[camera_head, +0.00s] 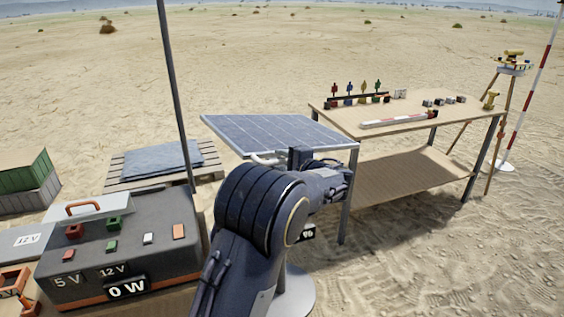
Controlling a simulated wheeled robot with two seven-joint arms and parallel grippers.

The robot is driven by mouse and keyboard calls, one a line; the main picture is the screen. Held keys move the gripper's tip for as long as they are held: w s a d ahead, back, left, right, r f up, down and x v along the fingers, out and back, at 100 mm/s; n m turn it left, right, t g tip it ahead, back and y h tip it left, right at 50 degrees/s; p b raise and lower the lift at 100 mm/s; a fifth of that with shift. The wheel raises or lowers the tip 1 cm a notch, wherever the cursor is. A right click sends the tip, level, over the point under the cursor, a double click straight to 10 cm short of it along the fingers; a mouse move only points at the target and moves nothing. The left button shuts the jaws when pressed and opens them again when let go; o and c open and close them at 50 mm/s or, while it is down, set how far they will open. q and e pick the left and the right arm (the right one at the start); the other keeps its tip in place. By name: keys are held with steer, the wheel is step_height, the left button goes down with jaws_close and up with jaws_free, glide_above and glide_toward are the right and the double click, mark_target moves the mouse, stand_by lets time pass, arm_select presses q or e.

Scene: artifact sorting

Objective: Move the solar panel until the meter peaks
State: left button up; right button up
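The solar panel (270,132) is a blue gridded sheet with a pale frame, tilted on a stand. The stand's round grey base (300,297) shows partly behind my arm. A pale curved bar (264,159) shows under the panel's near edge. My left gripper (300,158) is at that near edge, close to the bar; my own arm hides most of it, so I cannot tell whether it grips anything. The meter display (127,289) on the front of the dark power box (165,262) reads 0 W. My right gripper is out of view.
A wooden table (440,118) with several small items stands right of the panel. A thin dark pole (172,75) rises left of it. A pallet (208,172) with a blue-grey sheet and green and grey crates (22,188) are at left. Open sand lies at the lower right.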

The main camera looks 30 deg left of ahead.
arm_select(q)
steer(key=v, duration=0.8)
steer(key=shift+b, duration=0.3)
steer(key=shift+a, duration=0.1)
